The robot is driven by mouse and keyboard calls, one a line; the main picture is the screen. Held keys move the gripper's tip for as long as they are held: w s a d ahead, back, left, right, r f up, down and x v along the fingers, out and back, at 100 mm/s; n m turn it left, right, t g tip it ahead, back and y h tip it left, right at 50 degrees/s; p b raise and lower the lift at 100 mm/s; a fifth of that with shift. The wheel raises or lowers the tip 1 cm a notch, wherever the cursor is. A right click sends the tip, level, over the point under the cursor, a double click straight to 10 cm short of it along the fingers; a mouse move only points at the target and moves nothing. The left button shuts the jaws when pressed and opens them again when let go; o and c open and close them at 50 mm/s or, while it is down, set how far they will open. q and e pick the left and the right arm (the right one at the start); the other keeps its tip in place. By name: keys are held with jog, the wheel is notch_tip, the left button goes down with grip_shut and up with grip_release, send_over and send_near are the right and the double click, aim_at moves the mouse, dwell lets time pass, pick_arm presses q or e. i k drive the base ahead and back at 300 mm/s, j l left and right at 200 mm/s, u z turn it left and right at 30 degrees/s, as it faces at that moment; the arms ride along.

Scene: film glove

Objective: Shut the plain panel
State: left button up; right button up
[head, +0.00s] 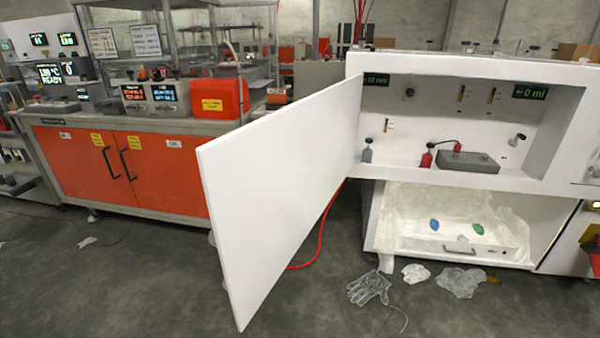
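The plain white panel (275,200) stands wide open in the head view. It is joined at its right edge to the left side of a white cabinet (420,62) and swings out toward me, with its near free edge at the left. The cabinet's recess is exposed, with a grey box (468,161), a red bottle (427,159), a small grey bottle (367,152) and small displays inside. Neither of my grippers is in view. The far side of the panel is hidden.
Below the recess is an open bay with a white drawer (455,240) and crumpled film. A film glove (368,288) and scraps lie on the floor. A red hose (322,230) runs behind the panel. A bench with orange doors (140,172) stands at left.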

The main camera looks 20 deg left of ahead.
aim_at(268, 181)
jog(key=i+j+z, duration=0.1)
jog(key=j+z, duration=0.3)
jog(key=j, duration=0.65)
jog(key=j+z, duration=0.4)
jog(key=j, duration=0.7)
jog(key=k+j+z, duration=0.1)
jog(key=k+j, duration=0.15)
jog(key=j, duration=0.25)
jog(key=k+j, duration=0.2)
jog(key=j, duration=0.25)
jog(key=k+j+z, duration=0.15)
jog(key=j, duration=0.35)
jog(key=k+j+z, duration=0.1)
jog(key=k+j, duration=0.3)
